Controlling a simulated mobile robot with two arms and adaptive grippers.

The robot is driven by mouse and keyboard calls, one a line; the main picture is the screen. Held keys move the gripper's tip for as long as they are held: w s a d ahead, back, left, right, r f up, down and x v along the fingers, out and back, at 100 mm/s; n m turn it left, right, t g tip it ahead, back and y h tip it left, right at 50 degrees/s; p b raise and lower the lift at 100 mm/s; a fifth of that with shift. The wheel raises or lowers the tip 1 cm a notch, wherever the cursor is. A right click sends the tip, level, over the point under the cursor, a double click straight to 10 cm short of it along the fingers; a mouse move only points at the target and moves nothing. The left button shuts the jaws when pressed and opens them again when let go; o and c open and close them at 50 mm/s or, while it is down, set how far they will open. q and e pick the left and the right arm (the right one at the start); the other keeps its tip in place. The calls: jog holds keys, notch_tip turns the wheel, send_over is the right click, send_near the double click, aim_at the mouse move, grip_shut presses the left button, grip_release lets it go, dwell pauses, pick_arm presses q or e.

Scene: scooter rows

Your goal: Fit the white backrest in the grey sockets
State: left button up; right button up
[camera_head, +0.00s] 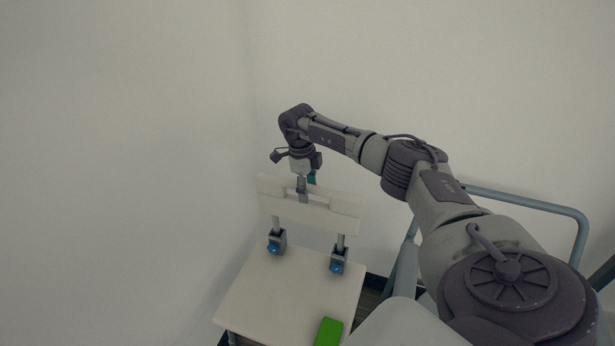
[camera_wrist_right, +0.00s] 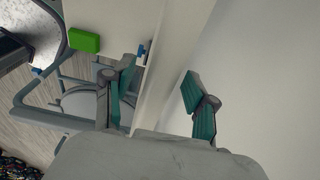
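The white backrest (camera_head: 335,211) stands upright at the back of the white seat, with a cut-out handle slot near its top. Its two grey posts reach down to the grey sockets (camera_head: 339,261) and (camera_head: 276,241), which have blue parts on their fronts. The post ends look to be in the socket mouths; how deep I cannot tell. My right gripper (camera_head: 303,191) is at the backrest's top edge by the slot. In the right wrist view its green-padded fingers (camera_wrist_right: 158,77) are spread on both sides of the backrest (camera_wrist_right: 172,70), with gaps visible. My left gripper is out of view.
The white seat (camera_head: 280,290) carries a green block (camera_head: 328,332) near its front right. A blue-grey tube rail (camera_head: 530,203) stands to the right, behind my right arm. Bare walls close off the back and left.

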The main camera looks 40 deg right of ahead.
jog(key=shift+f, duration=0.15)
notch_tip(320, 180, up, 12)
jog(key=w, duration=0.1)
jog(key=shift+w+a, duration=0.15)
jog(key=shift+a, duration=0.15)
dwell(0.7)
